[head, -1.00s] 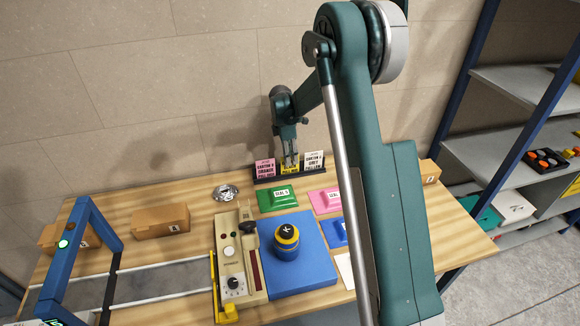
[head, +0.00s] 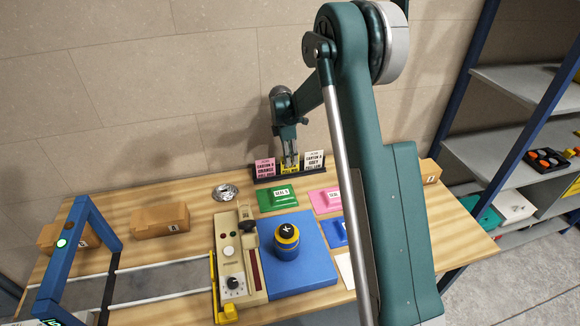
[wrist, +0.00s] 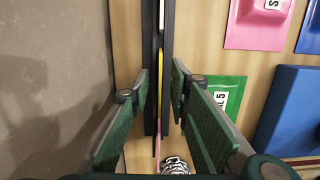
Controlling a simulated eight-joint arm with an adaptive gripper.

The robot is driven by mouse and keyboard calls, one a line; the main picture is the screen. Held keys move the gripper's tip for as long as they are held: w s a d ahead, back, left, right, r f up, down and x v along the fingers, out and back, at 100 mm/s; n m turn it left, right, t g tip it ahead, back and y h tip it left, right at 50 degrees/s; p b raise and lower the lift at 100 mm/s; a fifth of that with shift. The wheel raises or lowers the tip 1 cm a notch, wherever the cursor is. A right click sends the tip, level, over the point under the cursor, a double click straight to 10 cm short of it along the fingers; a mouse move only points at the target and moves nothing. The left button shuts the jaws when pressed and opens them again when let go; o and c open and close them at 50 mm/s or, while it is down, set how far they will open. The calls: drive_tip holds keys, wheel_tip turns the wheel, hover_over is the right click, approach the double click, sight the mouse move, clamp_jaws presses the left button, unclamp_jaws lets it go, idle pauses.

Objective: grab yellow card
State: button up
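The yellow card (head: 290,169) stands in the middle of a black card rack (head: 262,181) at the back of the table, between a pink card (head: 265,168) and a white card (head: 314,160). My gripper (head: 290,161) is right above and at the yellow card, pointing down, and partly hides it. In the wrist view my gripper (wrist: 161,82) is open, with one finger on each side of the rack. The yellow card's thin top edge (wrist: 160,82) shows between the fingers. I cannot tell whether a finger touches it.
Green (head: 277,198) and pink (head: 325,200) seal blocks lie in front of the rack. A blue pad (head: 300,259) with a yellow-black stamp (head: 286,243) and a beige control panel (head: 240,264) are nearer. A metal dish (head: 225,192) sits left. The wall is close behind.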

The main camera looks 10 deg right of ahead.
clamp_jaws()
drive_tip(key=shift+r, duration=0.15)
idle(0.4)
drive_tip(key=shift+r+p, duration=0.15)
drive_tip(key=shift+p, duration=0.25)
wheel_tip(320, 180, up, 10)
drive_tip(key=shift+f+b, duration=0.1)
drive_tip(key=shift+b, duration=0.25)
idle(0.3)
